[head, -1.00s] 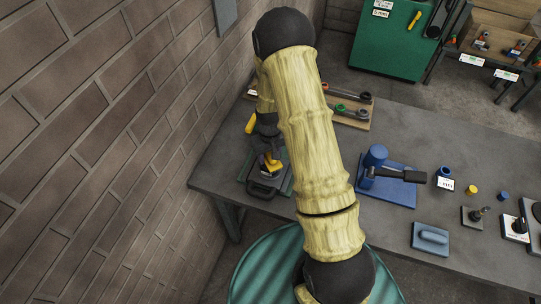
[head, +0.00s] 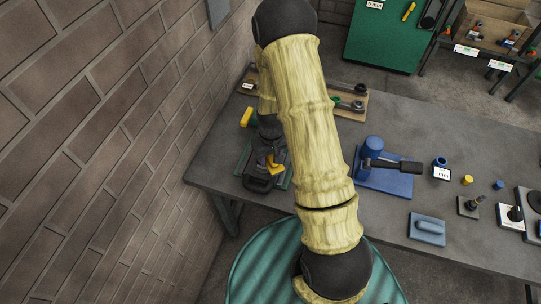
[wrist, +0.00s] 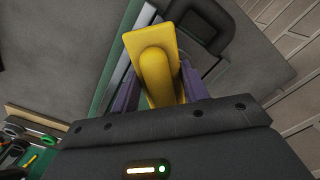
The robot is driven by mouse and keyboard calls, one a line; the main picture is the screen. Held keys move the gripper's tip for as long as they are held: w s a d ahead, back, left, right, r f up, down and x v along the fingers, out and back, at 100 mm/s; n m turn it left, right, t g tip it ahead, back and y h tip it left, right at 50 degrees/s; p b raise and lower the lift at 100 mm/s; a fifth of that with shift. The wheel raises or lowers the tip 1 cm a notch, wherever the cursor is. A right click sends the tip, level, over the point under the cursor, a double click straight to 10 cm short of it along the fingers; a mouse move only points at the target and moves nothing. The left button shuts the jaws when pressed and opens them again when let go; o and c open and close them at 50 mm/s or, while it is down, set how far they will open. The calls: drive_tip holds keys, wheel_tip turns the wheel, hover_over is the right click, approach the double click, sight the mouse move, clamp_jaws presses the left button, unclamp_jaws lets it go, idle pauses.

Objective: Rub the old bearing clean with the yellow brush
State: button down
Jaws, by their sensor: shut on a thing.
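My gripper (head: 270,160) is low over the left end of the workbench, with its purple fingers shut on the yellow brush (head: 275,167). In the wrist view the yellow brush (wrist: 153,70) shows as a flat plate with a rounded grip, held between the fingers. Below it is a green-edged plate (head: 286,179) with a dark block and a black loop handle (head: 258,185) at its front. I cannot make out the old bearing; brush and gripper cover that spot, and I cannot tell whether the brush touches anything.
Another yellow piece (head: 247,116) is behind and left of my gripper. A wooden board with wrenches (head: 345,103) lies at the back. A blue plate with a mallet (head: 385,182) is to the right. The brick wall (head: 95,130) is close on the left.

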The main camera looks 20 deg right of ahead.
drive_tip(key=shift+w+a, duration=0.2)
drive_tip(key=shift+w, duration=0.8)
drive_tip(key=shift+w+a, duration=0.15)
drive_tip(key=shift+w, duration=0.85)
drive_tip(key=shift+s, duration=0.1)
drive_tip(key=shift+s+a, duration=0.15)
drive_tip(key=shift+s, duration=0.9)
drive_tip(key=shift+s+a, duration=0.15)
drive_tip(key=shift+s, duration=0.85)
drive_tip(key=shift+w+a, duration=0.15)
drive_tip(key=shift+w, duration=0.9)
drive_tip(key=shift+w+a, duration=0.15)
drive_tip(key=shift+w, duration=0.9)
